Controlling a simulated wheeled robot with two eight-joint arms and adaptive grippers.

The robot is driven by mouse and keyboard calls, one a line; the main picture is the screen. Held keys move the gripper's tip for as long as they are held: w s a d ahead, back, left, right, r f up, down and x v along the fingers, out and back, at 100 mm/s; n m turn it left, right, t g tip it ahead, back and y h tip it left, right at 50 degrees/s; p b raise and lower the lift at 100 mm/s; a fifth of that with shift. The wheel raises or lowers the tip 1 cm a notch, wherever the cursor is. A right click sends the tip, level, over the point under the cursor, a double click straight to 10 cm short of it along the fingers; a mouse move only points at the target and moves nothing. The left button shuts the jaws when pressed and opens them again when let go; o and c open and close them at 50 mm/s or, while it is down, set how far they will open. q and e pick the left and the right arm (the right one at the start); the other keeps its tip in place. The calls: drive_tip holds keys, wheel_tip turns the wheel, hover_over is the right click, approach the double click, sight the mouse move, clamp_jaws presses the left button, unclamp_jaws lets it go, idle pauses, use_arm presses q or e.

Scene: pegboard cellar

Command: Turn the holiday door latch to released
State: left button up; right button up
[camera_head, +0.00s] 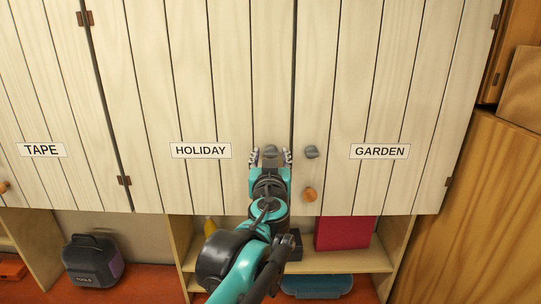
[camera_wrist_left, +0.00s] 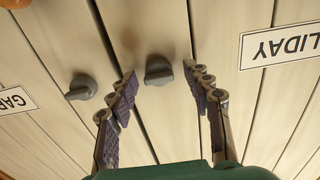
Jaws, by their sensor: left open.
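The holiday door (camera_head: 230,80) is a pale planked cabinet door with a HOLIDAY label (camera_head: 201,151), which is upside down in the left wrist view (camera_wrist_left: 288,46). Its grey latch (camera_head: 270,149) sits near the door's right edge; it also shows in the left wrist view (camera_wrist_left: 158,70). My left gripper (camera_head: 270,156) is open in front of the latch. In the left wrist view its fingertips (camera_wrist_left: 161,78) stand on either side of the latch, with a visible gap on both sides. The door's lower right corner is hidden behind my arm. My right gripper is not in view.
The garden door (camera_head: 375,90) is beside it on the right, with its own grey latch (camera_head: 311,152) and orange knob (camera_head: 309,194). The tape door (camera_head: 50,100) is on the left. Below are shelves with a tool box (camera_head: 92,262) and a red box (camera_head: 343,233).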

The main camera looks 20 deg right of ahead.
use_arm(q)
drive_tip(key=shift+d, duration=0.1)
clamp_jaws()
drive_tip(key=m, duration=0.4)
drive_tip(key=shift+m+b, duration=0.3)
drive_tip(key=m, duration=0.9)
drive_tip(key=shift+f+b, duration=0.1)
drive_tip(key=shift+b, duration=0.3)
drive_tip(key=shift+m, duration=2.2)
